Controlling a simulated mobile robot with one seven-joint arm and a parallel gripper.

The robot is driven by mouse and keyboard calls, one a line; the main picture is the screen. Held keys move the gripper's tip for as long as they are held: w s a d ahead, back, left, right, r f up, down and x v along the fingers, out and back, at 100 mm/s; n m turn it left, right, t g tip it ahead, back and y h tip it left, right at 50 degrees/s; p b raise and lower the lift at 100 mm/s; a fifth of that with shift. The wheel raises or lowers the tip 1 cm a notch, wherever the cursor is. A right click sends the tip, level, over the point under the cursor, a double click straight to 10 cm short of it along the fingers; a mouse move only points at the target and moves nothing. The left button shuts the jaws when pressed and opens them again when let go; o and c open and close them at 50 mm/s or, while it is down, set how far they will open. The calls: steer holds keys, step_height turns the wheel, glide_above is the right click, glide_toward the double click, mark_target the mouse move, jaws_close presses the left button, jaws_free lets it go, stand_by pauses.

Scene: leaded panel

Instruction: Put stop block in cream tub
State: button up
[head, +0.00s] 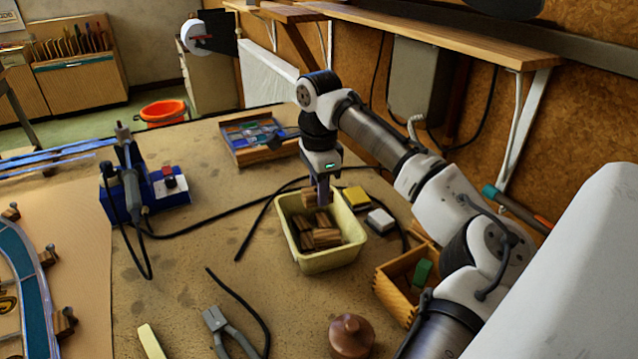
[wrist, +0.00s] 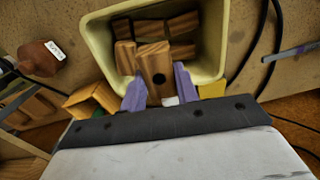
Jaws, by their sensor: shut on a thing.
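The cream tub (head: 330,262) stands on the bench in the middle of the head view, with several wooden blocks (head: 322,238) lying in it. My gripper (head: 324,198) points down over the tub's far side. In the wrist view my gripper (wrist: 158,92) has its two purple fingers shut on a wooden stop block (wrist: 153,62) with a dark round hole. The held block is over the inside of the cream tub (wrist: 97,40). How far it is above the blocks below is hard to tell.
A yellow block (head: 355,197) and a white block (head: 380,219) lie right of the tub. A wooden box (head: 392,290) with a green thing stands nearer. Pliers (head: 228,330), a brown knob-topped object (head: 350,336) and a soldering stand (head: 150,193) are around. Black cables cross the bench.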

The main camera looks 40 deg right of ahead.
step_height(320, 180, down, 7)
steer(key=b, duration=0.6)
steer(key=shift+f, duration=0.65)
steer(key=o, duration=1.1)
steer(key=shift+c, duration=0.2)
step_height(320, 180, up, 10)
steer(key=p, duration=0.8)
steer(key=shift+p, duration=0.35)
